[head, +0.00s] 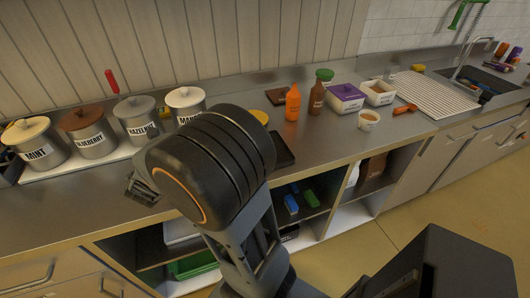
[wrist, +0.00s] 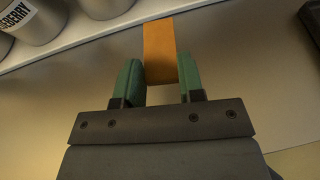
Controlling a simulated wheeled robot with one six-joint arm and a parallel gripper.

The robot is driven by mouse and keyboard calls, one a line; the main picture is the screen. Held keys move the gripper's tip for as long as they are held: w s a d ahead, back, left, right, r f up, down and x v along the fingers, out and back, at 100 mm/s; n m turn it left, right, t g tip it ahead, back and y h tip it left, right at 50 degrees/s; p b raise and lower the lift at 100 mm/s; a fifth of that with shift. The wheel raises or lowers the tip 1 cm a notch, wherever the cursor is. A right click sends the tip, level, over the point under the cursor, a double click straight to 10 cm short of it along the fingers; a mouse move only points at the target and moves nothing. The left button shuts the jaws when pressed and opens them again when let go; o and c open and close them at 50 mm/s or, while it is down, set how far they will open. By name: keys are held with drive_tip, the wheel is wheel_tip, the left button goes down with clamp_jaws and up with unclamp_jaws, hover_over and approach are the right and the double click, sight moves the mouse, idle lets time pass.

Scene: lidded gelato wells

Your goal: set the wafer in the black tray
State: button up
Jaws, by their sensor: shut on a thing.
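My gripper (wrist: 163,85) has green finger pads and is shut on the wafer (wrist: 160,48), a flat orange-tan rectangular piece that sticks out past the fingertips. Bare steel counter shows around it in the wrist view. In the head view my gripper (head: 141,190) is partly hidden by my arm, over the counter in front of the wells; the wafer cannot be made out there. The black tray (head: 284,151) lies flat on the counter to the right of my arm, its left part hidden. A dark edge at the wrist view's upper right may be this tray.
Lidded wells labelled mint (head: 41,147), blueberry (head: 91,138) and hazelnut (head: 140,121), plus one more (head: 185,101), stand on a white base at the back left. An orange bottle (head: 292,104) and brown bottle (head: 316,99) stand behind the tray.

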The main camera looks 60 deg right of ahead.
drive_tip(key=s+d+r+m+g+h, duration=0.45)
drive_tip(key=s+d+m+g, duration=0.35)
drive_tip(key=s+d, duration=0.3)
drive_tip(key=s+d+r+m+g+y, duration=0.1)
drive_tip(key=s+d+m+g+y, duration=0.2)
drive_tip(key=s+m+g, duration=0.9)
drive_tip(key=w+d+f+n, duration=0.1)
drive_tip(key=d+f, duration=0.2)
drive_tip(key=w+d+f+n+t+b, duration=0.1)
drive_tip(key=w+d+f, duration=0.1)
drive_tip(key=d+f, duration=0.1)
drive_tip(key=w+d+f+n+t, duration=0.1)
drive_tip(key=d+f, duration=0.2)
drive_tip(key=shift+w+d+n, duration=0.2)
drive_tip(key=shift+w+n, duration=0.1)
drive_tip(key=shift+w+d+f, duration=0.1)
drive_tip(key=shift+d+f, duration=0.05)
drive_tip(key=shift+f, duration=0.2)
drive_tip(key=shift+w+f, duration=0.1)
drive_tip(key=shift+f, duration=1.45)
